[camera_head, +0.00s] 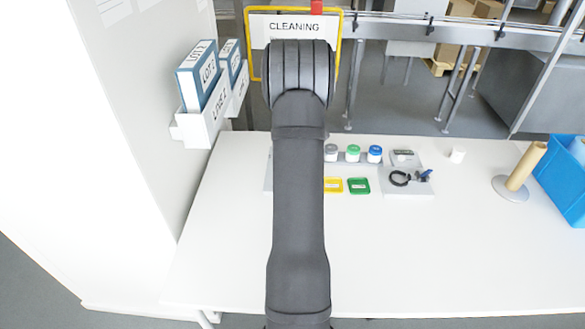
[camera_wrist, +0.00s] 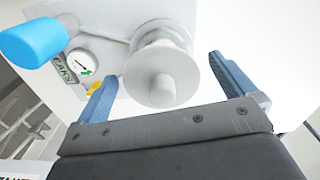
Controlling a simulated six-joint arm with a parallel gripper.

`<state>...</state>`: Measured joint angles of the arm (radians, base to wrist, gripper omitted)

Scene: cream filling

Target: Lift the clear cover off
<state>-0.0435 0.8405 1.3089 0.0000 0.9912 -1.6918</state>
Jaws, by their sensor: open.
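In the wrist view, a pale round cover (camera_wrist: 138,77) with a rounded knob (camera_wrist: 162,88) lies between the two blue fingers of my gripper (camera_wrist: 161,70). A short, partly see-through cylinder (camera_wrist: 160,33) shows behind its disc. The fingers are wide apart, one on each side of the knob, with a gap between each finger and the knob. I cannot tell from this view how far the fingertips are from the cover in depth. In the head view, my own arm hides both the gripper and the cover.
On the white table (camera_head: 400,260) are capped jars (camera_head: 354,153), yellow (camera_head: 333,185) and green (camera_head: 358,186) items, a roll on a stand (camera_head: 526,166) and a blue bin (camera_head: 562,181).

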